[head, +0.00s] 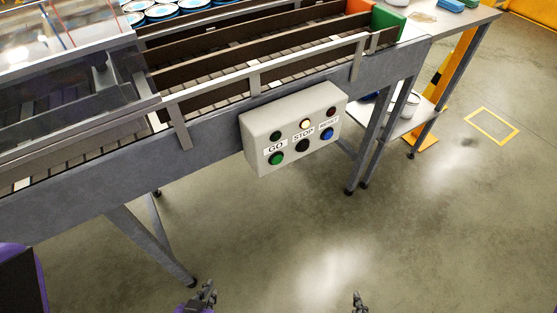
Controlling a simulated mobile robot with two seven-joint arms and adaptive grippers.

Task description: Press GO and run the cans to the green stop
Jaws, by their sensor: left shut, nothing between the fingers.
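A grey control box (262,124) is fixed to the near side of the conveyor. Its green GO button (277,159) is at the left, the black STOP button (302,145) in the middle and the blue RESET button (326,133) at the right. The lamp above STOP is bright; the other two are dark. Several cans (163,12) stand in a lane at the top left. The green stop (388,23) is at the conveyor's right end. My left gripper (209,288) is shut and empty, low and well below the box. My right gripper (358,297) is at the bottom edge; its fingers are unclear.
A metal guard rail (270,72) runs along the conveyor's near edge. A clear cover (65,80) spans its left part. An orange block (357,6) is beside the green stop. Conveyor legs (150,245) stand below. The floor in front is clear.

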